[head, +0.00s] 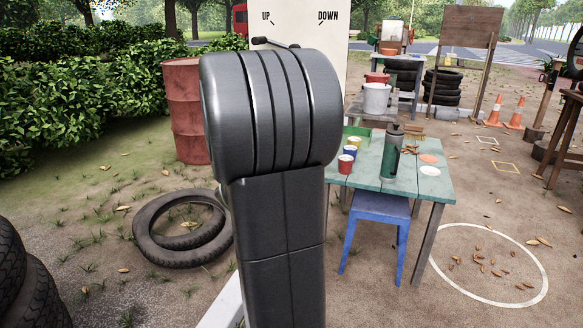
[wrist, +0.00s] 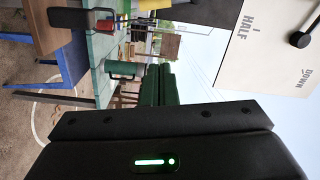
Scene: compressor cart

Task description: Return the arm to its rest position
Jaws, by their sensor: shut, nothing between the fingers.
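My arm (head: 270,190) stands upright across the middle of the head view, and my gripper is hidden there. In the wrist view, my gripper (wrist: 158,84) shows its dark fingers together, empty, beyond a black housing with a green light. A pale panel (head: 300,30) marked UP and DOWN stands behind my arm in the head view. A black lever (head: 275,42) on it shows just above my arm. The panel also shows in the wrist view (wrist: 250,60), turned sideways, with HALF and DOWN legible and a black knob (wrist: 300,39). The fingers are apart from it.
A green table (head: 435,188) with a dark green flask (head: 392,152) and small cups stands right of my arm, a blue stool (head: 376,210) before it. A red barrel (head: 182,110) and tires (head: 150,245) are left. Open ground lies at lower right.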

